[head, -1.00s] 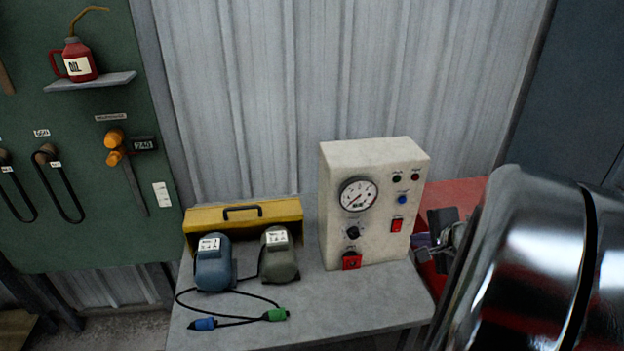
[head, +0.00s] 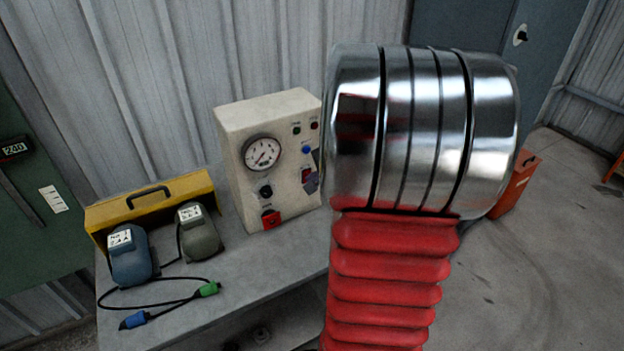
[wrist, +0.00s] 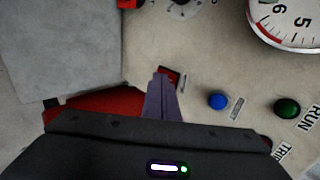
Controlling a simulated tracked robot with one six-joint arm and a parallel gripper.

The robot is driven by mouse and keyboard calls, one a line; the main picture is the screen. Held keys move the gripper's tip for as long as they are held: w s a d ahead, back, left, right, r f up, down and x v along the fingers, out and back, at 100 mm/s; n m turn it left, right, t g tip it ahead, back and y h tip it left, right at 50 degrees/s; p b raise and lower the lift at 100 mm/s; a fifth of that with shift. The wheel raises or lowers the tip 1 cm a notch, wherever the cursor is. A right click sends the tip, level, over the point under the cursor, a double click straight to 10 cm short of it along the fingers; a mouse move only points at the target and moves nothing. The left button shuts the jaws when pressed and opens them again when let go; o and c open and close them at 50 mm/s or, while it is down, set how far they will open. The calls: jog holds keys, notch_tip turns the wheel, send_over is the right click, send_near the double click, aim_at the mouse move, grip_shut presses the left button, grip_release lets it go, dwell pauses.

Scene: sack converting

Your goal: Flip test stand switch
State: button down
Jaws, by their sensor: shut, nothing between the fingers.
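The test stand (head: 235,140) is a cream box on the grey bench, left of my arm in the head view. Its red rocker switch (head: 306,173) is low on the right of the panel, partly covered by my gripper (head: 314,178). In the wrist view, the shut, empty purple fingers of my gripper (wrist: 161,78) overlap the red switch (wrist: 174,77) in its dark frame. The tips look at or very near the switch. I cannot tell whether they touch, and the switch's position is not readable.
A round gauge (head: 262,153), black knob (head: 265,191), red socket (head: 271,219) and blue button (wrist: 218,101) share the panel. Two motors, the blue one (head: 130,255) and the grey one (head: 199,232), stand left with cables. A yellow toolbox (head: 150,203) is behind them.

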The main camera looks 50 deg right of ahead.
jog(key=shift+w+f, duration=0.1)
jog(key=shift+f, duration=0.2)
